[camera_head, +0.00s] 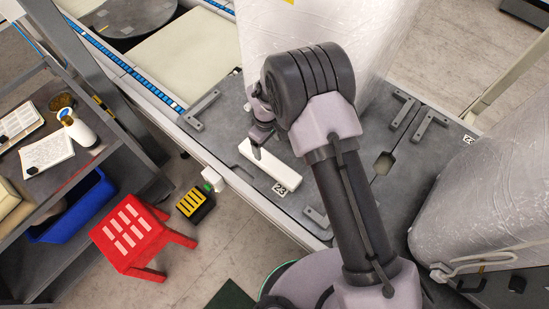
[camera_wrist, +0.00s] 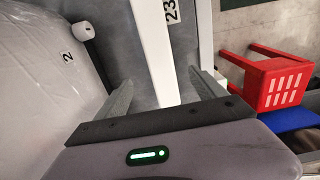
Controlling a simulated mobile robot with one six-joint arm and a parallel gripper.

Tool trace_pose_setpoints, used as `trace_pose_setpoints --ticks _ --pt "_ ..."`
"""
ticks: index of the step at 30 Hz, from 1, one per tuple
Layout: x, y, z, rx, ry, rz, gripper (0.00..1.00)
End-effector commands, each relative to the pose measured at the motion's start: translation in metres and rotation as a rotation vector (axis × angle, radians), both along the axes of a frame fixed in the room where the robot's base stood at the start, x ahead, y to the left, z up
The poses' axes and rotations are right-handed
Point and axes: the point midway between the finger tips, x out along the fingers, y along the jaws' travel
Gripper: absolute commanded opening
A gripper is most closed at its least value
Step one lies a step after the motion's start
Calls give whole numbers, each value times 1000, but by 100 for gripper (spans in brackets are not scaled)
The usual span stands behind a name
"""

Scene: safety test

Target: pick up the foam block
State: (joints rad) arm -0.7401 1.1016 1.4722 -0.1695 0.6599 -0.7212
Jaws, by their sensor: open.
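The foam block is a long white bar (camera_head: 268,167) lying on the grey table plate, beside a label marked 23. In the head view my gripper (camera_head: 260,138) is over the block's upper part and hides a little of it. In the wrist view the block (camera_wrist: 154,50) runs lengthwise between my two spread fingers (camera_wrist: 160,77), with gaps on both sides. It lies nearer the right finger. My gripper is open and holds nothing. I cannot tell its exact height above the block.
A plastic-wrapped bulk (camera_head: 290,30) stands close behind my arm, another (camera_head: 480,210) at the right. A red stool (camera_head: 130,235) and a black-yellow box (camera_head: 195,204) are on the floor left of the table edge. Grey brackets (camera_head: 202,108) sit on the table.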

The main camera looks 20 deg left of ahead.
Motion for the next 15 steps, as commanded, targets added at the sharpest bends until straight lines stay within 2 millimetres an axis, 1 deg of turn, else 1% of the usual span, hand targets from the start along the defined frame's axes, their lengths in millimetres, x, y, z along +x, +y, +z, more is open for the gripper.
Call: trace_pose_setpoints --ticks 1,4,7,11,14,15 --pt "0 -1 -21 -2 2 -1 80" --pt "0 -1 -47 -1 0 -1 80" --pt "0 -1 -63 0 0 -1 80" --pt "0 -1 -73 0 0 -1 80" --pt "-2 -4 -87 -1 0 -2 80" --pt "-3 -5 -95 -1 1 -2 80"
